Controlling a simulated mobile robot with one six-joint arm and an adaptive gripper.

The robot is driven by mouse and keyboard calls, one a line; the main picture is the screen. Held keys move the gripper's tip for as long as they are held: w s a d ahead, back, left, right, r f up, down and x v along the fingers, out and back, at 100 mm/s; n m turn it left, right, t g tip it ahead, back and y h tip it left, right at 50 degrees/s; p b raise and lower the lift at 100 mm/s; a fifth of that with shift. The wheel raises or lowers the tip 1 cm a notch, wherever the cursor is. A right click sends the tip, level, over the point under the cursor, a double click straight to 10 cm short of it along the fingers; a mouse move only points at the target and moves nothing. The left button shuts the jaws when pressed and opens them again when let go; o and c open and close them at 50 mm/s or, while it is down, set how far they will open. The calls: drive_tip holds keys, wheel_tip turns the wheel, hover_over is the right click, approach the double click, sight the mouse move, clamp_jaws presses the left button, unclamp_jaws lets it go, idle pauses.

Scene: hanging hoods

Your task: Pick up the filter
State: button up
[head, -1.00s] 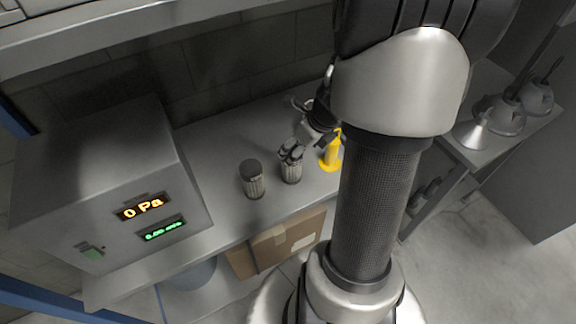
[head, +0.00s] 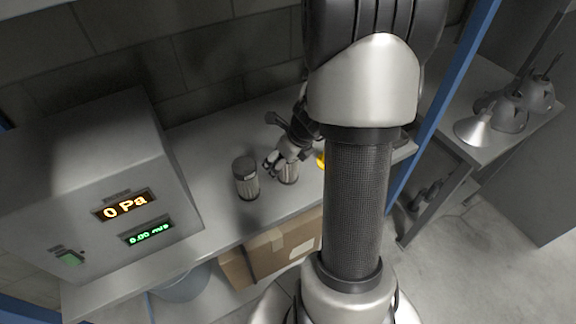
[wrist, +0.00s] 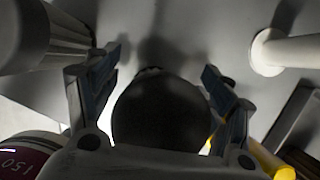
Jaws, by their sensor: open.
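Two small pleated filters with dark caps stand upright on the grey bench in the head view. The left filter (head: 247,180) stands clear of my gripper. My gripper (head: 279,163) is at the top of the right filter (head: 289,174) and hides part of it. In the wrist view, a dark round cap (wrist: 160,108) sits between the two spread fingers of my gripper (wrist: 162,78). The fingers are open on either side of it; I cannot tell whether they touch it.
A grey box (head: 100,190) with a "0 Pa" display stands left on the bench (head: 200,150). A yellow object (head: 321,160) is close right of the gripper, partly hidden by my arm. Hoods (head: 478,128) lie on the right-hand table. A cardboard box (head: 285,245) sits below.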

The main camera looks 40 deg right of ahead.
drive_tip(key=shift+r, duration=0.1)
drive_tip(key=shift+c, duration=0.3)
drive_tip(key=c, duration=1.2)
drive_tip(key=shift+c, duration=0.2)
